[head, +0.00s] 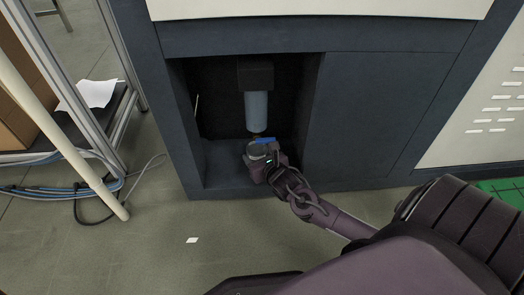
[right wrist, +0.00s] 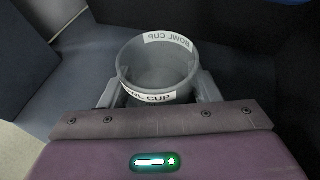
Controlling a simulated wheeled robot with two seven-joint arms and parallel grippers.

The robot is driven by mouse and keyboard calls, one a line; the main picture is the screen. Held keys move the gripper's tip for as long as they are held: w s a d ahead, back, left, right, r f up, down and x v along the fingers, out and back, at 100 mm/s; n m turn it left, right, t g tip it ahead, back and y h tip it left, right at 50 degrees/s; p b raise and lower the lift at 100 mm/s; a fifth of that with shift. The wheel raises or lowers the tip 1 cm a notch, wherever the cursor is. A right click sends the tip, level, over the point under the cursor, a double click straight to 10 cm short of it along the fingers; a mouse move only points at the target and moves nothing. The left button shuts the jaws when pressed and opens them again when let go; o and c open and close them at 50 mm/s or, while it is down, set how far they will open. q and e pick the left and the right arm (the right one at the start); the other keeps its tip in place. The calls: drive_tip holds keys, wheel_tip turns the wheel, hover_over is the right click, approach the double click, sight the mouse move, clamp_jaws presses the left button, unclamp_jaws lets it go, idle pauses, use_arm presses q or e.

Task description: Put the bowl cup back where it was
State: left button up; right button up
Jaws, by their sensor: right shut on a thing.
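The bowl cup (right wrist: 158,72) is a grey, see-through, round cup with white "BOWL CUP" labels, and its open mouth shows in the right wrist view. My right gripper (right wrist: 160,88) has a finger on each side of it and is shut on it. In the head view the right gripper (head: 262,150) reaches into a dark recess, low in its opening. The cup is hard to make out there. A blue-grey cylinder (head: 256,110) hangs from a dark block (head: 255,75) above the gripper. My left gripper is not in view.
The recess has a dark side wall (head: 183,125) on the left and a flat panel (head: 365,120) on the right. A pale pole (head: 60,115), cables (head: 50,188) and a metal rack stand at the left. The floor (head: 150,240) in front is mostly clear.

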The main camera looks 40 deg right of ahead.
drive_tip(key=shift+f, duration=0.2)
drive_tip(key=shift+r, duration=0.15)
drive_tip(key=o, duration=1)
drive_tip(key=p+v, duration=0.8)
drive_tip(key=v, duration=0.4)
